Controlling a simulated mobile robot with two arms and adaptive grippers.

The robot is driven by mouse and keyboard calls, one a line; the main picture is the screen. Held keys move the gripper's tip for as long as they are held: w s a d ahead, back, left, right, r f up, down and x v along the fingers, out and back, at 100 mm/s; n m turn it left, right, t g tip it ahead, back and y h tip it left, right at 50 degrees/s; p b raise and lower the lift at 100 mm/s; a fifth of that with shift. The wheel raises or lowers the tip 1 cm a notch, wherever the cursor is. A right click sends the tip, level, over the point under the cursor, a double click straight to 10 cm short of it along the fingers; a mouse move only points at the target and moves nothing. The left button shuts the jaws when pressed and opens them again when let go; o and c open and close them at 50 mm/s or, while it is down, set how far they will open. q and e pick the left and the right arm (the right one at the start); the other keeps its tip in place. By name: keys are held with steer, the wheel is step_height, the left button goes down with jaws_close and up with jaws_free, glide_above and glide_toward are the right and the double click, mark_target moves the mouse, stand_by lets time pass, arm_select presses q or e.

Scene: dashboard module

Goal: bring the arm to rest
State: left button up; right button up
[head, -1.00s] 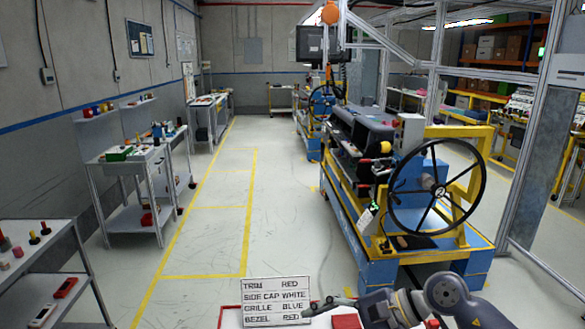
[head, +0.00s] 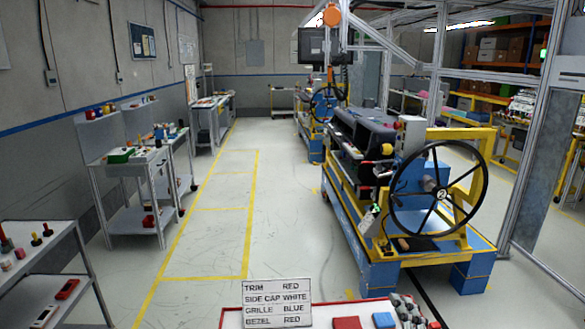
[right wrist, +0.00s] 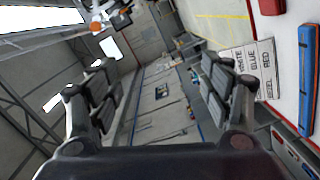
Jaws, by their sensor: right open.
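My right gripper (right wrist: 158,80) is open and empty in the right wrist view, with its two padded fingers wide apart. Grey finger parts of my right gripper (head: 408,312) also show at the bottom of the head view, over the right part of the red-rimmed white tray (head: 231,316). Most of that arm is out of the picture. A sign (head: 277,304) stands at the tray and lists trim red, side cap white, grille blue, bezel red. A red block (head: 347,323) and a blue block (head: 383,320) lie on the tray. My left gripper is not in view.
A blue and yellow workstation with a large black steering wheel (head: 438,195) stands ahead on the right. Shelved carts with small parts (head: 137,160) line the left wall. The floor lane (head: 220,225) between them is clear. A metal frame post (head: 545,150) stands at the right.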

steer(key=s+d+f+m+g+h, duration=0.1)
steer(key=s+d+f+m+g, duration=0.2)
steer(key=s+f+m+g, duration=0.5)
steer(key=s+a+f+m+g, duration=0.1)
steer(key=s+f+m+g, duration=0.15)
steer(key=s+f, duration=0.55)
steer(key=s+a+f+m+g, duration=0.15)
steer(key=s+f+g, duration=0.35)
steer(key=s, duration=0.5)
step_height(320, 180, down, 31)
steer(key=s+b, duration=0.2)
steer(key=b, duration=0.3)
steer(key=s+d+f+b, duration=0.1)
steer(key=s+d+f, duration=0.1)
steer(key=s+f, duration=0.6)
steer(key=s+d+f+b, duration=0.2)
steer(key=s+f, duration=0.6)
steer(key=f, duration=0.4)
steer(key=shift+s+g+y, duration=0.3)
steer(key=shift+s+g, duration=0.05)
steer(key=shift+g, duration=0.1)
